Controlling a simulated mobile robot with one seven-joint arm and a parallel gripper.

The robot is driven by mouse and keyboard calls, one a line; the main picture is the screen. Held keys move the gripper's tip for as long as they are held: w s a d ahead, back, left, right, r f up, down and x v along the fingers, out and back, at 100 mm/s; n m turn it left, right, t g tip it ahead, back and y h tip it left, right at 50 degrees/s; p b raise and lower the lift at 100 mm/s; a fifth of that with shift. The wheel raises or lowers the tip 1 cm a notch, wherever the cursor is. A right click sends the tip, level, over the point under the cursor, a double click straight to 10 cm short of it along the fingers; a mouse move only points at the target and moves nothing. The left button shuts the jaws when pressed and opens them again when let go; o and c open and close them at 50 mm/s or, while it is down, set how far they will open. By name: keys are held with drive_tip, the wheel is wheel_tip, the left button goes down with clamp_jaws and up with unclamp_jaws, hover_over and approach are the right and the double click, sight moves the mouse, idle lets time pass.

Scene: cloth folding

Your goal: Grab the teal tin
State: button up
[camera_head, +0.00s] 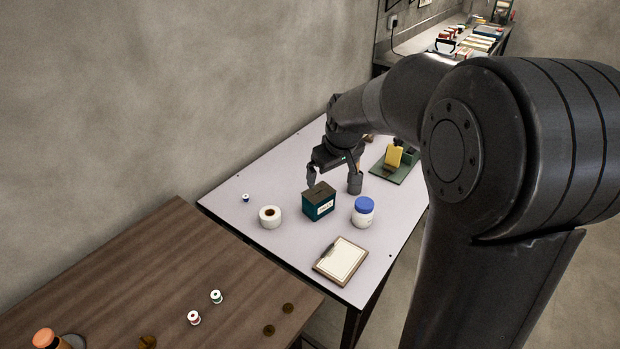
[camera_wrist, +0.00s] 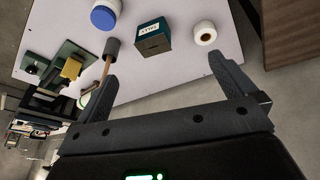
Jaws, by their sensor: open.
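The teal tin (camera_head: 318,206) is a box with a brown top and a pale label. It stands on the light table, between a white roll and a white jar. It also shows in the wrist view (camera_wrist: 154,44), beyond my fingertips and between their lines. My gripper (camera_head: 327,165) is above the table, just behind the tin in the head view, and apart from it. In the wrist view my gripper's (camera_wrist: 162,69) two fingers are wide apart with nothing between them.
The white roll (camera_head: 270,223) stands left of the tin, the blue-lidded jar (camera_head: 363,217) right. A grey mallet head (camera_head: 355,184) stands close behind the tin. A clipboard (camera_head: 341,260) lies in front. A green board (camera_head: 391,176) with a yellow piece is farther back. A brown table (camera_head: 180,255) adjoins.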

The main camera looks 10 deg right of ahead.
drive_tip(key=w+d+f+n+y, duration=0.1)
drive_tip(key=w+d+f, duration=0.1)
drive_tip(key=w+f, duration=0.95)
drive_tip(key=y, duration=0.1)
approach(320, 192)
wheel_tip(320, 192, down, 2)
drive_tip(key=shift+n, duration=0.4)
drive_tip(key=x, duration=0.5)
drive_tip(key=shift+s+a, duration=0.1)
drive_tip(key=shift+a, duration=0.05)
drive_tip(key=shift+w+x, duration=0.15)
drive_tip(key=shift+x, duration=1.4)
drive_tip(key=shift+w+x, duration=0.15)
drive_tip(key=shift+x, duration=1.4)
drive_tip(key=shift+a+r, duration=0.1)
drive_tip(key=shift+r, duration=0.05)
drive_tip(key=shift+c, duration=0.4)
drive_tip(key=c, duration=0.8)
